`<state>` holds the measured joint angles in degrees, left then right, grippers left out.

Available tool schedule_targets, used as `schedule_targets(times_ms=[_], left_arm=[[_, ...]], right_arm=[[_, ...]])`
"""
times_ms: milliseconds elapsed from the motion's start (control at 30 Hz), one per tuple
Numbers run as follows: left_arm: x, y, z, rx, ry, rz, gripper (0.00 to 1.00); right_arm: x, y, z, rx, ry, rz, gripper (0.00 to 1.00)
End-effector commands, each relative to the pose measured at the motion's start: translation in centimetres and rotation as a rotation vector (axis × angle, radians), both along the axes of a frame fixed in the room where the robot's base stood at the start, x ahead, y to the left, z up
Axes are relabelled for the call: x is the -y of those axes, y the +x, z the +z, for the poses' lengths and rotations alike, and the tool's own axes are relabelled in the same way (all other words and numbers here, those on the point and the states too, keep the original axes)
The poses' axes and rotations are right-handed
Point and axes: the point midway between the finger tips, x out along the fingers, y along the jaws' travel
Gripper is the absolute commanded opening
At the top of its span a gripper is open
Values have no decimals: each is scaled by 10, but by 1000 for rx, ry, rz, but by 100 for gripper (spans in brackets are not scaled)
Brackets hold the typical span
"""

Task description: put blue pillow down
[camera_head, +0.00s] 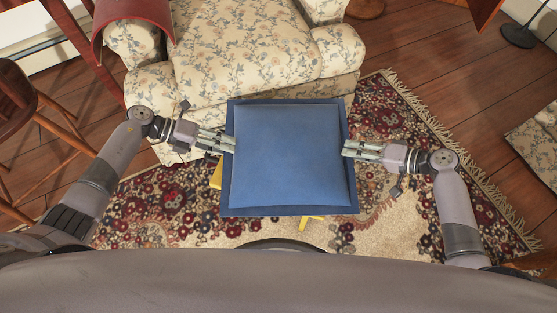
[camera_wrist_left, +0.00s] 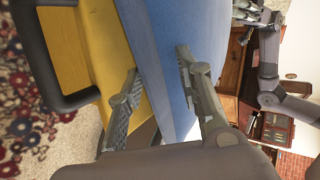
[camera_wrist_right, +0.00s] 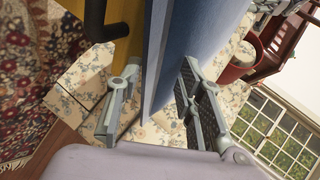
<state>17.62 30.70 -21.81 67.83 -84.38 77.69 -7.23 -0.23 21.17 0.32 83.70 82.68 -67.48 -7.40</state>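The blue pillow (camera_head: 288,155) is square with a darker flat border and lies flat in front of the armchair in the head view. Yellow parts of a piece (camera_wrist_left: 85,50) with a black handle show right beneath it; whether the pillow rests fully on it I cannot tell. My left gripper (camera_head: 228,142) is at the pillow's left edge, fingers spread, with the edge (camera_wrist_left: 150,50) between them. My right gripper (camera_head: 350,149) is at the right edge, fingers apart on either side of the pillow's edge (camera_wrist_right: 165,70), with a gap visible. The pillow's underside is mostly hidden.
A floral armchair (camera_head: 240,50) stands just beyond the pillow. A patterned fringed rug (camera_head: 170,215) lies below. A wooden chair (camera_head: 30,110) is at the left, and another floral seat (camera_head: 535,145) at the right. Bare wood floor (camera_head: 450,60) is open at the upper right.

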Motion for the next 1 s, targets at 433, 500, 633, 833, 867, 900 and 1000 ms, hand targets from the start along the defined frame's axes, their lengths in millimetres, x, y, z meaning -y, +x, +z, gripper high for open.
schedule_targets(times_ms=[433, 500, 633, 833, 867, 900, 1000], left_arm=[[-15, 1, 7, 2, 5, 5, 34], [-26, 1, 13, 2, 7, 6, 34], [-50, 1, 28, 2, 8, 6, 34], [-83, 0, 49, 1, 6, 4, 34], [-88, 0, 51, 0, 6, 4, 34], [-92, -1, 54, 0, 5, 4, 34], [-100, -1, 59, 0, 4, 4, 34]], right_arm=[[3, 1, 1, 1, -4, -5, 36], [3, 1, 1, 1, -4, -5, 36], [3, 1, 0, 1, -5, -5, 36], [3, 1, 0, 1, -5, -5, 36], [3, 1, 0, 1, -5, -5, 36], [3, 1, 0, 1, -5, -5, 36], [3, 1, 0, 0, -4, -6, 36]])
